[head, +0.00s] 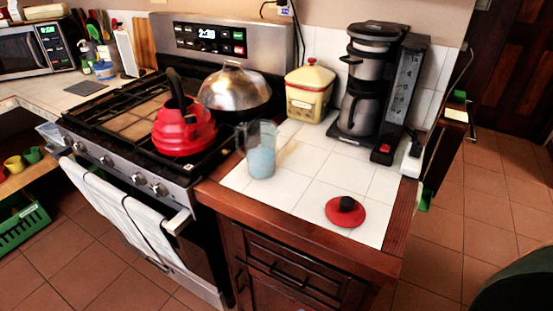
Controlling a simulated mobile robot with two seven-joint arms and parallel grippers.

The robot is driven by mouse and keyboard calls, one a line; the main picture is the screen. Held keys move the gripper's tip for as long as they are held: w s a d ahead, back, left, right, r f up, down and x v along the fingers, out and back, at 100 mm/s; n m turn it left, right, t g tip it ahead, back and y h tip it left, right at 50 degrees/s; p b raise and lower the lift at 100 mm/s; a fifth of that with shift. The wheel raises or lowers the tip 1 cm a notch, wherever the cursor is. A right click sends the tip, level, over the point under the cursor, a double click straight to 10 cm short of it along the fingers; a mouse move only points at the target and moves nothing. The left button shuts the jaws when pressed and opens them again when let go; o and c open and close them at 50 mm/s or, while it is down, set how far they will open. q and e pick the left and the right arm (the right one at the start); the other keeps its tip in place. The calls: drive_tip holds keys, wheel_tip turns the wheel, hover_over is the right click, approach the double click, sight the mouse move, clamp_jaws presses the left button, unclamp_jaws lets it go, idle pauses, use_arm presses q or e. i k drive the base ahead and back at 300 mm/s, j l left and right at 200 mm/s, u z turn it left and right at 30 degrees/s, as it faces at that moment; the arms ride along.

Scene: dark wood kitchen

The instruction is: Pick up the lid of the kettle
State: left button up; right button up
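The kettle lid (345,212) is a red disc with a black knob. It lies flat, knob up, on the white tiled counter (300,205), near the counter's front right edge. The red kettle (183,132) with its black upright handle stands on the stove, left of the counter and apart from the lid. Neither of my grippers shows in the head view.
A clear pitcher (261,150) with a bluish lower part stands at the counter's left. A yellow canister (309,92) and a coffee maker (376,85) stand behind. A domed metal cover (235,90) is on the stove (115,108). The tiles around the lid are clear.

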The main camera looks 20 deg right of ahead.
sight(343, 212)
drive_tip(key=k+l+z, duration=0.2)
drive_tip(key=l+z, duration=0.25)
drive_tip(key=l, duration=0.4)
drive_tip(key=l+z, duration=0.4)
drive_tip(key=l, duration=0.45)
